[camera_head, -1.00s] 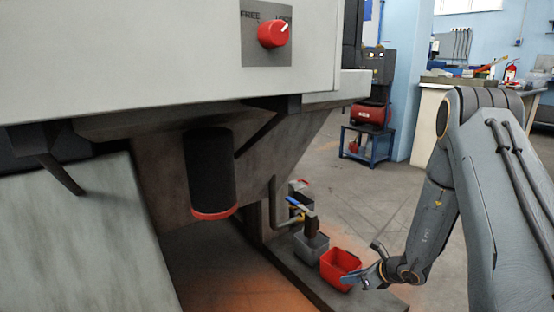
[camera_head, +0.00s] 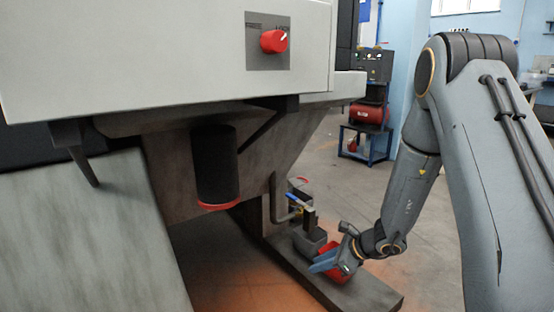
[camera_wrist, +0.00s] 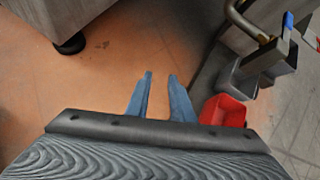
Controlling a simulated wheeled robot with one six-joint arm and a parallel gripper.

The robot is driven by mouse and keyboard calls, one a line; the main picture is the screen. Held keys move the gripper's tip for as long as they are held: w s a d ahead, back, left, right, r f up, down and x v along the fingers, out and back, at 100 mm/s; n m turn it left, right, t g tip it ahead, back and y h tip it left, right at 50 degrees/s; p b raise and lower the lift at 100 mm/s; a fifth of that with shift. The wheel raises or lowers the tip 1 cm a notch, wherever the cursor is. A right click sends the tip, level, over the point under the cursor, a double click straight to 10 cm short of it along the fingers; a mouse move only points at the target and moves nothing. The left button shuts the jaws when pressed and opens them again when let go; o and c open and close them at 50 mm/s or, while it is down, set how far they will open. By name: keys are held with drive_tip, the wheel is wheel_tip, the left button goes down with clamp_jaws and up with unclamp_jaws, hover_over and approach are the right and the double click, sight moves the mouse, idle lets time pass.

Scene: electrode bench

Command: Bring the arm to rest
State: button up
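My gripper (camera_head: 328,258) is at the end of my arm at the right of the head view, low and in front of the red bin. In the wrist view its two blue fingers (camera_wrist: 160,97) stand apart with bare floor between them, so it is open and empty. The red bin (camera_wrist: 224,111) lies to the right of the fingers in the wrist view. In the head view my gripper hides most of the red bin (camera_head: 336,277).
The machine body (camera_head: 150,60), with a red knob (camera_head: 273,41), overhangs a black cylinder (camera_head: 214,165). A compressor (camera_head: 367,113) stands farther back. Open floor lies behind.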

drive_tip(key=s+a+r+n+g+p, duration=0.2)
drive_tip(key=s+a+r+n+g, duration=0.3)
drive_tip(key=s+a+r+n, duration=1.1)
drive_tip(key=s+a+r+n+g+h, duration=0.1)
drive_tip(key=s+r+n+h, duration=0.2)
drive_tip(key=s, duration=0.5)
drive_tip(key=s+a+r+n+g, duration=0.15)
drive_tip(key=s+r+n, duration=0.25)
drive_tip(key=s, duration=0.4)
drive_tip(key=s+d+r+n+t+h+p, duration=0.1)
drive_tip(key=s+d+r+n, duration=0.1)
drive_tip(key=s+n, duration=0.15)
drive_tip(key=s+d+r+n+t+h, duration=0.1)
drive_tip(key=s+d+r+n, duration=0.1)
drive_tip(key=s+n, duration=0.15)
drive_tip(key=d+r+m+p, duration=0.2)
drive_tip(key=d+r+p, duration=0.5)
drive_tip(key=p, duration=0.5)
drive_tip(key=d+r+m+h+p, duration=0.1)
drive_tip(key=d+r+p, duration=0.5)
drive_tip(key=r+p, duration=0.6)
drive_tip(key=d+r+m+h+p, duration=0.1)
drive_tip(key=d+r+m+p, duration=0.3)
drive_tip(key=p, duration=1)
drive_tip(key=d+r, duration=0.3)
drive_tip(key=r, duration=0.2)
drive_tip(key=shift+s+d+r, duration=0.25)
drive_tip(key=shift+s+d, duration=0.05)
drive_tip(key=shift+t, duration=0.25)
